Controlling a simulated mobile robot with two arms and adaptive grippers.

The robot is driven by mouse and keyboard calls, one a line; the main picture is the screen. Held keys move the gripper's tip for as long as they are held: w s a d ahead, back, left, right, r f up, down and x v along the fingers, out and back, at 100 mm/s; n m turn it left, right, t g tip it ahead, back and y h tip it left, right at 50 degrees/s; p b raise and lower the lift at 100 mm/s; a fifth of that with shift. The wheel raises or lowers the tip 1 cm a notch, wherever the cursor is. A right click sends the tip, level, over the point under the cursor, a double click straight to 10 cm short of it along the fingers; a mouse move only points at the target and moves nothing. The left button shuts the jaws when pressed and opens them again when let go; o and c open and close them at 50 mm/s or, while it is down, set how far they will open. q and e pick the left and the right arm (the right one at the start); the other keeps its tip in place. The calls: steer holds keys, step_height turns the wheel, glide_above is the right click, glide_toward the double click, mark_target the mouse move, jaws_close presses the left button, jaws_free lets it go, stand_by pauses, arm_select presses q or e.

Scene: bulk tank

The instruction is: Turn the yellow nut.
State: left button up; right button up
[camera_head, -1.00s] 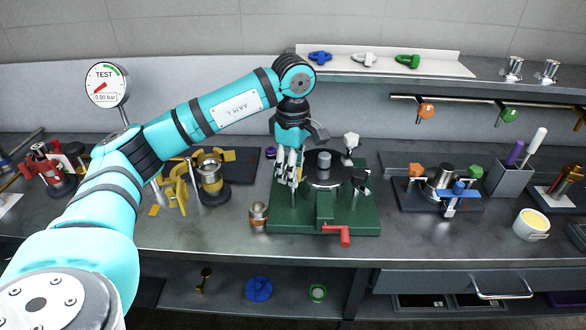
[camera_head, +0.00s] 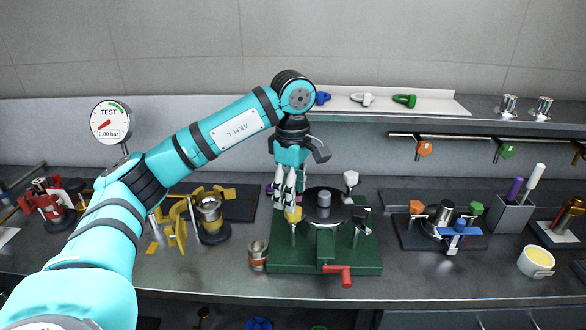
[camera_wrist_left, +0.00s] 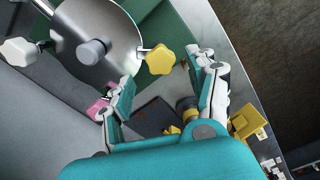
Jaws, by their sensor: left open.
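The yellow nut (camera_head: 294,214) is a lobed knob on a bolt at the left edge of the round metal lid (camera_head: 322,208), on a green base (camera_head: 285,262). In the left wrist view the yellow nut (camera_wrist_left: 160,60) shows from above, in front of my open fingers. My left gripper (camera_head: 285,205) points down at the nut, its fingers just behind and above it. In the wrist view the left gripper (camera_wrist_left: 165,85) has its fingers spread wide with nothing between the tips. I cannot tell whether a finger touches the nut. My right gripper is out of view.
A red handle (camera_head: 340,274) sticks out in front. A metal cup (camera_head: 258,254) stands left of the base. Yellow parts (camera_head: 178,222) lie further left. The front bench strip is fairly clear.

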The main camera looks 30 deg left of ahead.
arm_select(q)
step_height(320, 180, up, 8)
steer(key=shift+f, duration=0.2)
steer(key=shift+f, duration=0.1)
stand_by(0.5)
